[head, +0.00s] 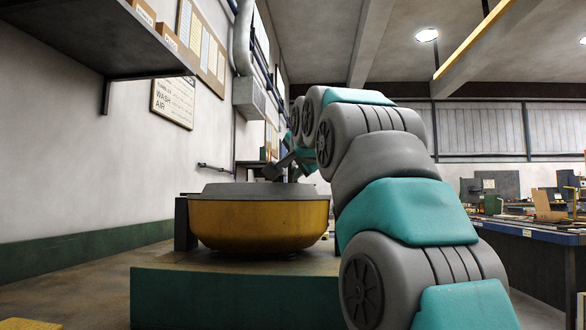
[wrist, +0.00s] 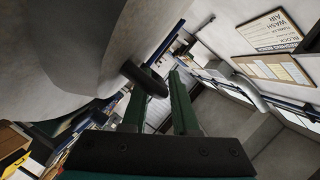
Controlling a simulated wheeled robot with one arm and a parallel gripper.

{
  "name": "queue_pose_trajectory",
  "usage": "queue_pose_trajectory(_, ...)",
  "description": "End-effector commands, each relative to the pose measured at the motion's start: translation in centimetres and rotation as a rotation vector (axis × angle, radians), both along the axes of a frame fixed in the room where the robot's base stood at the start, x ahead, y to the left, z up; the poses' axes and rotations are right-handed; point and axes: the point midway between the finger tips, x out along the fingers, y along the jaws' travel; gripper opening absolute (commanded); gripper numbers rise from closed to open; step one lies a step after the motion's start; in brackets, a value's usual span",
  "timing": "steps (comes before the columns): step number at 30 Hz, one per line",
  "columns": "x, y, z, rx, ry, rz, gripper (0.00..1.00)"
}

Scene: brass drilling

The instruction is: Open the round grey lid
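The round grey lid (head: 235,189) lies flat on a round yellow tub (head: 258,222), and I see no gap at its rim. My gripper (head: 285,166) is over the right part of the lid, partly hidden by my arm. In the wrist view my gripper (wrist: 160,90) has its two green fingers apart, with a clear gap. A dark bar, seemingly the lid's handle (wrist: 143,76), shows by the fingertips, overlapping the left finger's tip; I cannot tell whether they touch. A large grey surface, seemingly the lid (wrist: 140,42), fills the upper left there.
The tub stands on a teal plinth (head: 235,298). A dark shelf (head: 95,45) hangs at the upper left. A blue-edged workbench (head: 530,234) with clutter stands at the right. Open floor (head: 65,280) lies left of the plinth.

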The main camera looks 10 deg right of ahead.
Motion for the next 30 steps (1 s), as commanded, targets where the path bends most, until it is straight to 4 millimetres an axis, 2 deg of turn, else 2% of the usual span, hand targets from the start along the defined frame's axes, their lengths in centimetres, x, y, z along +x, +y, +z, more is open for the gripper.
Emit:
queue_pose_trajectory(2, -0.02, 0.00, 0.00, 0.000, 0.000, 0.000, 0.25)
queue_pose_trajectory(9, -0.03, 0.01, 0.00, 0.000, 0.000, 0.000, 0.00)
queue_pose_trajectory(30, -0.05, 0.00, -0.03, 0.000, 0.001, 0.000, 0.00)
